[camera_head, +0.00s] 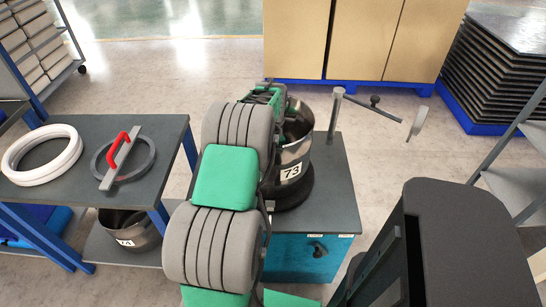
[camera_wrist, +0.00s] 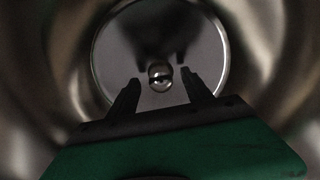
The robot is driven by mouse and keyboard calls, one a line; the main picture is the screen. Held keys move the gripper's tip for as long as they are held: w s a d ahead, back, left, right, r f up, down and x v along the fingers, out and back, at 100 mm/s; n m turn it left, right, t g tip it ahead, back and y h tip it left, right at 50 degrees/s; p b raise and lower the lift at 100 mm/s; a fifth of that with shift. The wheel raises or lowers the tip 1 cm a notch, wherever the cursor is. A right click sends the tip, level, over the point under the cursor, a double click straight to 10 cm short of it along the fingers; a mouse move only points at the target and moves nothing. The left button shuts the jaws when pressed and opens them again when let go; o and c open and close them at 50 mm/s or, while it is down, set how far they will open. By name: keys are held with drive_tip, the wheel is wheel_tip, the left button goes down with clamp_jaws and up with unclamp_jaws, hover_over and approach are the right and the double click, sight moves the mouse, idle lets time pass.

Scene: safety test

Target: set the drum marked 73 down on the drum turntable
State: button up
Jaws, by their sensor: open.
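The drum marked 73 (camera_head: 293,152) is a dark shiny metal drum, upright on a black round base (camera_head: 292,195) on top of the teal cabinet. This base looks like the drum turntable; the drum hides most of it. My arm covers the drum's left side. My gripper (camera_wrist: 160,88) is open inside a metal drum in the wrist view, its two dark fingers apart. A shiny round knob (camera_wrist: 160,77) at the centre of a grey disc shows between the fingertips. I cannot tell whether the fingers touch it. In the head view my fingertips are hidden.
A post with a side handle (camera_head: 335,115) stands at the cabinet's back edge. The left table (camera_head: 70,190) bears white rings (camera_head: 42,155) and a dark ring with a red handle (camera_head: 123,158). Another drum (camera_head: 130,230) is on its lower shelf. Cardboard boxes (camera_head: 340,40) stand behind.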

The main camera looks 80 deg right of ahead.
drive_tip(key=shift+a+f, duration=0.1)
drive_tip(key=shift+f, duration=0.05)
wheel_tip(320, 180, up, 8)
drive_tip(key=shift+f, duration=0.1)
wheel_tip(320, 180, up, 7)
drive_tip(key=p, duration=0.5)
drive_tip(key=shift+p, duration=0.4)
drive_tip(key=shift+r, duration=0.2)
